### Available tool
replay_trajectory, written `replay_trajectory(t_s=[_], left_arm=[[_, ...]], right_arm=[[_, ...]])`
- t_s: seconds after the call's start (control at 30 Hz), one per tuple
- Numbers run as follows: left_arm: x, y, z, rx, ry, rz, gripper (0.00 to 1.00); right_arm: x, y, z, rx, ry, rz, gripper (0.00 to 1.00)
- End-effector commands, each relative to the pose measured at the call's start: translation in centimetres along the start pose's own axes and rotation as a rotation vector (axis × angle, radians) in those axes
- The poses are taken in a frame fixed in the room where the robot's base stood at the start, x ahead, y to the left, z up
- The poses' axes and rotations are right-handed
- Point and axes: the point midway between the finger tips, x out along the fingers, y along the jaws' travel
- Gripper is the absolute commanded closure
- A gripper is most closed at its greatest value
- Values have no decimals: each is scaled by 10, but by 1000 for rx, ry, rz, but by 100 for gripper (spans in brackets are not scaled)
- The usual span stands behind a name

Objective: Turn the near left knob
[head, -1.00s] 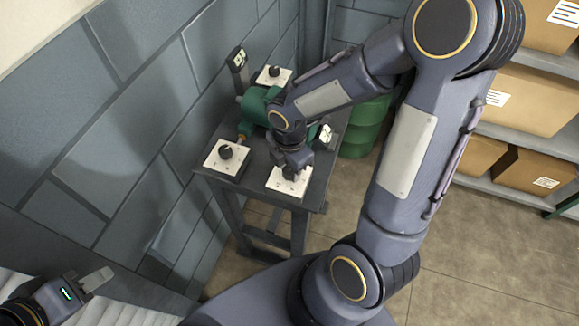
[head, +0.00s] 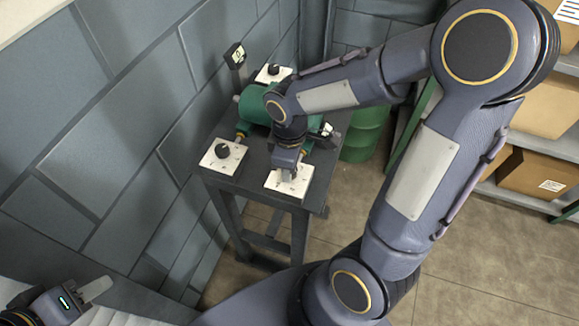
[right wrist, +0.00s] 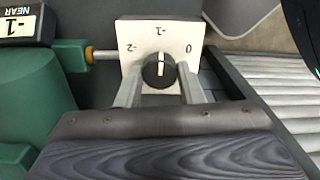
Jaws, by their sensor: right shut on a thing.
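A green casing (head: 257,104) lies on a dark table (head: 262,155), with white dial plates around it. My right gripper (right wrist: 160,85) is down on the plate (right wrist: 130,31) at the table's near right in the head view. It is shut on that plate's black knob (right wrist: 159,72), one finger on each side. The knob's white mark points towards -1, between -2 and 0. Another plate with a black knob (head: 222,151) stands at the near left in the head view, with nothing touching it. My left gripper (head: 94,289) is far from the table at the lower left; its jaw opening is unclear.
A sign reading NEAR and -1 (right wrist: 24,22) shows upside down in the right wrist view. A far plate with a black knob (head: 273,69) and a small sign (head: 235,55) stand behind. Block walls run along the left. Shelves with boxes (head: 540,172) and a green drum (head: 363,135) are right.

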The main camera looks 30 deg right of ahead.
Motion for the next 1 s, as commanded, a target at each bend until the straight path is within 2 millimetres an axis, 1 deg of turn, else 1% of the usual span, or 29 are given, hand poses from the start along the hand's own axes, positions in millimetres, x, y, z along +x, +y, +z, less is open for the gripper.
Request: replay_trajectory(t_s=[0.4, 1.0], left_arm=[[13, -6, 6, 0, 0, 0, 64], [25, -11, 13, 0, 0, 0, 64]], right_arm=[[0, 1, 0, 395, 3, 3, 89], [0, 1, 0, 963, 4, 2, 89]])
